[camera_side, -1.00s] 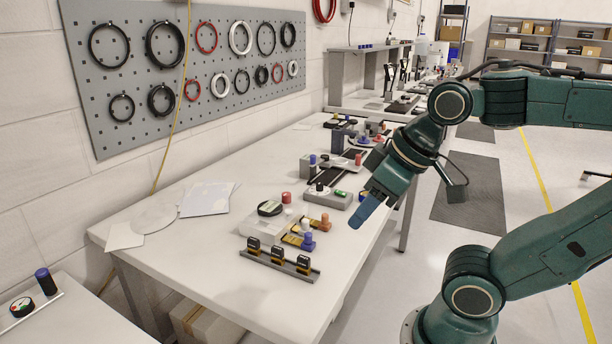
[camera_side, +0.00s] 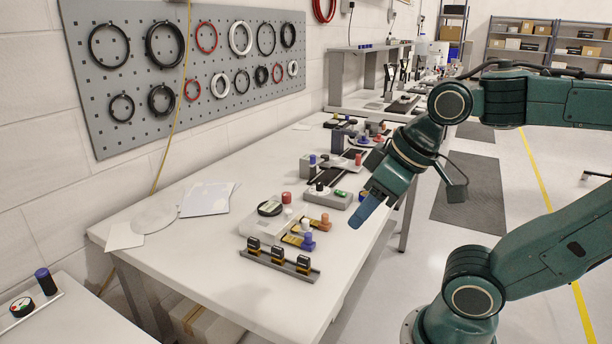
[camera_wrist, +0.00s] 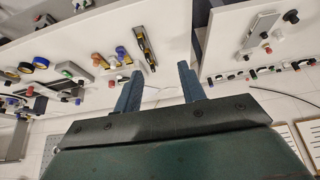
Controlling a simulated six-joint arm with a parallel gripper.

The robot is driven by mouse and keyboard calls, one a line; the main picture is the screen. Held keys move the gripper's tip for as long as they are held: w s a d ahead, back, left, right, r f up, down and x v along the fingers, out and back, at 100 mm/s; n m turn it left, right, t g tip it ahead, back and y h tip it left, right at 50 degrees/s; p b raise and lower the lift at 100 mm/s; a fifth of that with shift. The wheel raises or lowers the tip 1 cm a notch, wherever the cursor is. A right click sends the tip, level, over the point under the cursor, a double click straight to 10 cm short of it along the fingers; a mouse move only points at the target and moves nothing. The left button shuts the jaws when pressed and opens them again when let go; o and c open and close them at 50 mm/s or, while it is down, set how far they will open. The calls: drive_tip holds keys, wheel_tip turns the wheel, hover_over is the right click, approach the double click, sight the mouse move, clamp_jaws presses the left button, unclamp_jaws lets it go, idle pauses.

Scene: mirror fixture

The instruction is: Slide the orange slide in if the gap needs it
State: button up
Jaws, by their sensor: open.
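The mirror fixture, a pale block (camera_side: 262,227), stands on the white table with a black-rimmed round dial on top. A small orange piece with an upright knob (camera_side: 324,220), which looks like the orange slide, is at its right side, beside a blue knob (camera_side: 308,242). Orange pieces also show in the wrist view (camera_wrist: 97,59). Any gap is too small to make out. My gripper (camera_side: 362,217) hangs to the right of the fixture, above the table's right edge, apart from everything. In the wrist view its two fingers (camera_wrist: 161,72) are spread, with nothing between them.
A grey rail (camera_side: 280,264) with 3 black-and-yellow pieces lies in front of the fixture. A grey block (camera_side: 328,198) with a green button and other fixtures stand behind it. Flat sheets (camera_side: 206,199) lie at left. The table's front is clear.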

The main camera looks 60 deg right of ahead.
drive_tip(key=shift+w, duration=0.1)
drive_tip(key=m+g, duration=0.3)
drive_tip(key=g, duration=0.3)
hover_over(325, 214)
wheel_tip(325, 214, down, 7)
drive_tip(key=shift+f, duration=0.2)
drive_tip(key=shift+a+f, duration=0.1)
drive_tip(key=shift+f, duration=6.75)
drive_tip(key=shift+c, duration=0.4)
clamp_jaws()
